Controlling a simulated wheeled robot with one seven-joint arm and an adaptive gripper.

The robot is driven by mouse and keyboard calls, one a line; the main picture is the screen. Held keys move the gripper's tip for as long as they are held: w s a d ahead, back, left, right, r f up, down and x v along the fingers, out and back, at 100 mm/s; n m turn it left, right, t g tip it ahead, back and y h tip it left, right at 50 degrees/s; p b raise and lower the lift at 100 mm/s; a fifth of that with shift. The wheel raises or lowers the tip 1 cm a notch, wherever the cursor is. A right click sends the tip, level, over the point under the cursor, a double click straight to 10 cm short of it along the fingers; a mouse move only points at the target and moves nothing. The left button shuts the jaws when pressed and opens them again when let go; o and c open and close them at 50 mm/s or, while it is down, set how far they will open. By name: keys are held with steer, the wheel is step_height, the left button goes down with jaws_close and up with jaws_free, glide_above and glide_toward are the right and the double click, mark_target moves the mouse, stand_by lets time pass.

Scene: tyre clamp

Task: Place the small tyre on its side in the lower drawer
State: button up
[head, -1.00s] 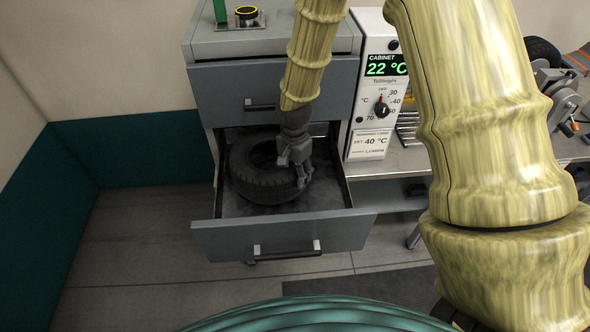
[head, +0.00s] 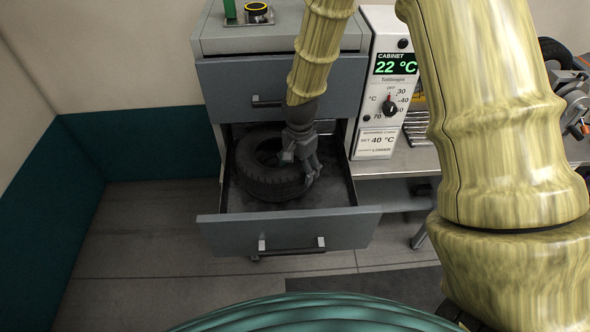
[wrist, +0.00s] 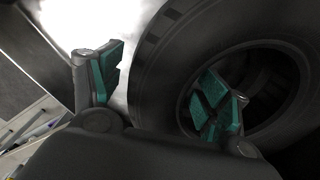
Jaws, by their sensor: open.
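The small black tyre (head: 268,182) lies on its side in the open lower drawer (head: 287,234), toward the drawer's back and left. It also shows large in the wrist view (wrist: 165,62). My gripper (head: 303,172) is at the tyre's right side, inside the drawer. In the wrist view my gripper (wrist: 160,95) is open, with one green-padded finger outside the tyre and the other over its centre hole. The tyre's tread and sidewall run between the fingers. I cannot tell whether either pad touches the rubber. The gripper hides part of the tyre's right side.
The upper drawer (head: 280,88) above is shut. A control panel (head: 388,85) reading 22 °C stands right of the cabinet, over a metal bench (head: 400,165). Floor is free left of the drawer. Another tyre (head: 553,52) is at the far right.

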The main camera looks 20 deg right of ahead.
steer(key=shift+r+b, duration=1.6)
steer(key=shift+r, duration=4.05)
steer(key=shift+s, duration=0.2)
